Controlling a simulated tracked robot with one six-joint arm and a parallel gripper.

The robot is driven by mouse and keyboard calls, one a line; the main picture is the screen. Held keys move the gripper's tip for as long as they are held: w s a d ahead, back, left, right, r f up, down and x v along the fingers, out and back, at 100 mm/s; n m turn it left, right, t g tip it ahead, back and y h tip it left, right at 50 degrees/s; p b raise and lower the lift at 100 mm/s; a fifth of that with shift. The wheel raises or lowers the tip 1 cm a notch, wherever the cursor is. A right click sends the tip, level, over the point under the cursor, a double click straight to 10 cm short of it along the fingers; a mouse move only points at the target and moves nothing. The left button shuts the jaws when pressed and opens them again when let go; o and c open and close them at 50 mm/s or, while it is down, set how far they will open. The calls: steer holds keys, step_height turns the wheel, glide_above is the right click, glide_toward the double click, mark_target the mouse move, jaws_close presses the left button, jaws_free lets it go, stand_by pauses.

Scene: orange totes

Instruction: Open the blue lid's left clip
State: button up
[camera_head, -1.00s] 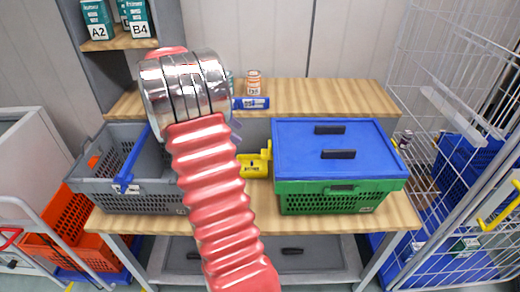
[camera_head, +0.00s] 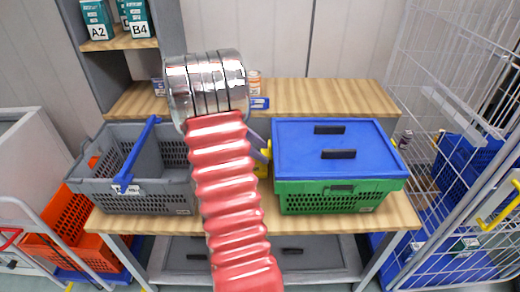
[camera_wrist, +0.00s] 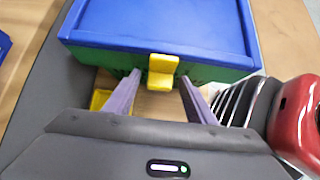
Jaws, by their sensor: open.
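The blue lid (camera_head: 365,145) lies closed on the green crate (camera_head: 325,202) at the right of the table. In the wrist view the blue lid (camera_wrist: 165,22) fills the top, and a yellow clip (camera_wrist: 162,70) stands upright at the crate's near edge, its left side in the head view. My gripper (camera_wrist: 160,80) is open, with one purple finger on either side of the clip. I cannot tell whether the fingers touch it. In the head view my gripper (camera_head: 264,148) is partly hidden behind my arm, at the lid's left edge.
A grey crate (camera_head: 150,203) with a blue handle (camera_head: 137,160) stands at the table's left. A raised shelf (camera_head: 320,98) with cans runs behind. A wire cage (camera_head: 460,110) stands at the right. A yellow container (camera_wrist: 100,100) partly shows below my gripper in the wrist view.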

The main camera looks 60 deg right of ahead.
mark_target(268, 152)
steer(key=shift+c, duration=0.5)
steer(key=c, duration=0.9)
steer(key=shift+c, duration=0.2)
steer(key=shift+r+t, duration=0.15)
steer(key=shift+t, duration=0.15)
steer(key=t, duration=0.1)
steer(key=r+t+y, duration=0.1)
steer(key=t+y, duration=0.1)
steer(key=t, duration=0.1)
steer(key=shift+w+r, duration=0.15)
steer(key=shift+r, duration=0.1)
steer(key=r+t+y, duration=0.1)
steer(key=t, duration=0.2)
steer(key=r+t+y, duration=0.1)
steer(key=t+y, duration=0.1)
steer(key=t, duration=0.1)
steer(key=s+t+y, duration=0.1)
steer(key=t+y, duration=0.1)
steer(key=t, duration=0.1)
steer(key=shift+s+d+r+t, duration=0.1)
steer(key=shift+d+r+t, duration=0.1)
steer(key=shift+r+t, duration=0.15)
steer(key=t+y, duration=0.1)
steer(key=t, duration=0.1)
steer(key=s+t+y, duration=0.1)
steer(key=r+t+y, duration=0.1)
steer(key=t, duration=0.1)
steer(key=shift+s+d+t, duration=0.25)
steer(key=shift+d+t, duration=0.1)
